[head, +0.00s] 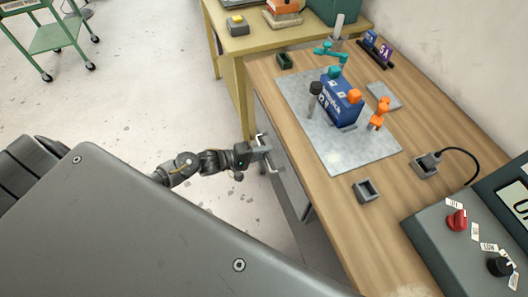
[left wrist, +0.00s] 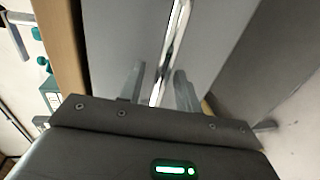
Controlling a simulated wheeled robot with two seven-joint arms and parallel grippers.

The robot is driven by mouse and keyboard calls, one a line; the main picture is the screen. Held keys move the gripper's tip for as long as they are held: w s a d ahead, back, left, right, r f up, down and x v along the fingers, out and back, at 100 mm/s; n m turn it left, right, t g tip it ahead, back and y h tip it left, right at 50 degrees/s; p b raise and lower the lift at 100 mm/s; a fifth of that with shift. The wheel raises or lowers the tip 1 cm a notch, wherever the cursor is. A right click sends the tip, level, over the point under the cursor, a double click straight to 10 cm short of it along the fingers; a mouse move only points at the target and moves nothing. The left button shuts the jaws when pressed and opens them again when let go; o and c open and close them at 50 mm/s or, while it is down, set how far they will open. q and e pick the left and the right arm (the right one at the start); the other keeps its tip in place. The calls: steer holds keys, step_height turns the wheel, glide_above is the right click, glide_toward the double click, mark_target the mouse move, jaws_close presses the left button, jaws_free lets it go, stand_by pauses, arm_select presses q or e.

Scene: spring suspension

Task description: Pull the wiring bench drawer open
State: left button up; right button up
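The wiring bench (head: 400,205) has a wooden top, and its grey front (head: 293,188) shows below the near edge in the head view. In the left wrist view the grey drawer front (left wrist: 112,35) carries a shiny metal bar handle (left wrist: 176,35). My left gripper (head: 269,154) is beside the bench front, below the top. Its two fingers also show in the left wrist view (left wrist: 159,88), apart, one on each side of the handle bar, with gaps visible. Whether either finger touches the bar is hard to tell. My right gripper is not in view.
A grey mat (head: 335,150) on the bench carries a blue block (head: 340,103) and orange clamp (head: 379,114). A grey control box (head: 440,235) with knobs stands at the right. A yellow table (head: 245,45) adjoins behind.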

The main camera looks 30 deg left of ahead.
arm_select(q)
steer(key=shift+w+d, duration=0.15)
jaws_close()
stand_by(0.4)
steer(key=shift+s+a, duration=0.2)
steer(key=shift+a, duration=0.05)
steer(key=f+p+v, duration=0.1)
steer(key=p+v, duration=0.1)
steer(key=v, duration=0.6)
steer(key=f+p+v, duration=0.2)
steer(key=p+v, duration=0.1)
steer(key=v, duration=0.6)
steer(key=shift+s+a+f, duration=0.3)
steer(key=shift+s+a, duration=0.05)
steer(key=shift+s, duration=0.15)
